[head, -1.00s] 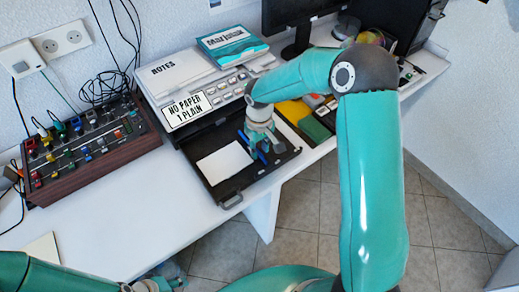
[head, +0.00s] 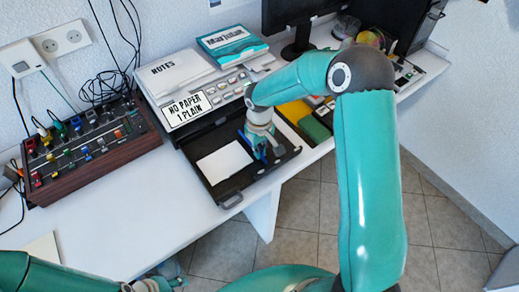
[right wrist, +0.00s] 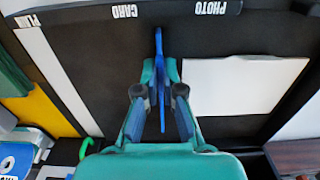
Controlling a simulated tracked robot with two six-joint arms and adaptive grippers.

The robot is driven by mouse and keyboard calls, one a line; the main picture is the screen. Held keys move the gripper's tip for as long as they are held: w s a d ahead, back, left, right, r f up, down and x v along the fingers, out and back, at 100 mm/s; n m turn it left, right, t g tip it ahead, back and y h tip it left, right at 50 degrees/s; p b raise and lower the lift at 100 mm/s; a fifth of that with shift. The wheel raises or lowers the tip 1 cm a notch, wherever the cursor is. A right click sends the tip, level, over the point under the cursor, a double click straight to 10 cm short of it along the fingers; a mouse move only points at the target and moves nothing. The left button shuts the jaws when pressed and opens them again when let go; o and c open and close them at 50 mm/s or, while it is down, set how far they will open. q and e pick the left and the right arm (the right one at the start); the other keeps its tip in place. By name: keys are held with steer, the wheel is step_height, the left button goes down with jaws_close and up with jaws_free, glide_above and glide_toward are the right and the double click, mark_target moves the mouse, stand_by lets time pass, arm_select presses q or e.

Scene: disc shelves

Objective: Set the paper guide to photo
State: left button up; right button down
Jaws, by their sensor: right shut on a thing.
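The blue paper guide (right wrist: 158,85) stands in the black paper tray (head: 231,200) of the printer (head: 222,92). In the right wrist view its far end lies between the upside-down CARD (right wrist: 124,12) and PHOTO (right wrist: 210,9) labels, apart from both words. The PLAIN label is partly cut off at the upper left. My right gripper (right wrist: 159,100) is shut on the guide, with a finger on each side; it also shows in the head view (head: 262,153). My left gripper (head: 158,284) is partly in view at the bottom edge; its fingers are unclear.
White paper (head: 225,163) lies in the tray beside the guide. The printer's display (head: 187,109) reads "NO PAPER 1 PLAIN". A mixer-like console (head: 85,147) stands at the left. Yellow and green items (head: 303,117) lie right of the tray. The desk's front left is mostly clear.

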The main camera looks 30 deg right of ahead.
mark_target(250, 161)
steer(key=shift+a, duration=0.1)
steer(key=a+b, duration=0.2)
steer(key=a, duration=0.1)
steer(key=shift+s+a+f, duration=0.1)
steer(key=shift+a, duration=0.1)
steer(key=c, duration=1.3)
jaws_free()
step_height(250, 161, up, 12)
